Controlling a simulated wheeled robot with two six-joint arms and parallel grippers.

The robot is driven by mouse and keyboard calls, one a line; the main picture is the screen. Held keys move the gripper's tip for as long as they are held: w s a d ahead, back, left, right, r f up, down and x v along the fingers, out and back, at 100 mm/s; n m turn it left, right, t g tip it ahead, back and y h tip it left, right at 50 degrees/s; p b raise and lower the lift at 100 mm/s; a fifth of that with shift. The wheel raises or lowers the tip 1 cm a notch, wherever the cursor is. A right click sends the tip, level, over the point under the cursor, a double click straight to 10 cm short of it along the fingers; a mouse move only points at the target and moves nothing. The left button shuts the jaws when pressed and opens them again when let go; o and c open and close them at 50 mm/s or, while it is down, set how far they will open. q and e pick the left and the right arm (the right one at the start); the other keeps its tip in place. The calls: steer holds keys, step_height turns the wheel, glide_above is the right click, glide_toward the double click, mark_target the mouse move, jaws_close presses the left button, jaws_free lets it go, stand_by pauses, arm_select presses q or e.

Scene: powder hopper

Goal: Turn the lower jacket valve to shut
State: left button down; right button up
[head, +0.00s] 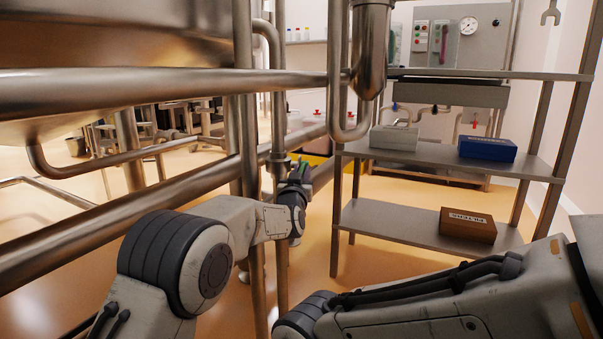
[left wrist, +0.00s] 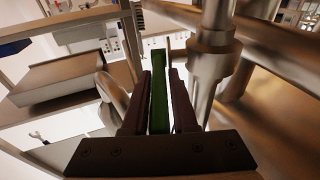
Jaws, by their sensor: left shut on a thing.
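The green lever of the jacket valve (left wrist: 158,95) runs lengthwise between the two dark fingers of my left gripper (left wrist: 158,100) in the left wrist view. The fingers are shut on it. In the head view my left gripper (head: 300,172) is beside a vertical steel pipe (head: 279,210), with a bit of green showing at its tip. The pipe and its collar (left wrist: 213,42) stand just right of the lever in the left wrist view. The valve body is mostly hidden by the gripper. My right arm crosses the lower right of the head view; its gripper is out of frame.
Horizontal steel rails (head: 180,85) cross in front of the hopper at left. A metal shelf rack (head: 385,232) at right holds a grey box (head: 394,138), a blue box (head: 487,148) and a brown box (head: 467,225). Open floor lies between pipe and rack.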

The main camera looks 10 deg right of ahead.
arm_select(q)
steer(key=c, duration=0.7)
jaws_free()
steer(key=shift+w+f+y, duration=0.15)
steer(key=shift+f+y, duration=0.15)
steer(key=shift+f, duration=0.6)
steer(key=shift+r, duration=0.3)
steer(key=shift+s+a+r+p, duration=0.15)
steer(key=shift+s+p, duration=0.25)
steer(key=shift+s, duration=0.25)
steer(key=p+v, duration=0.3)
steer(key=v, duration=0.6)
steer(key=shift+a+f, duration=0.15)
steer(key=shift+f, duration=0.1)
steer(key=shift+s, duration=0.15)
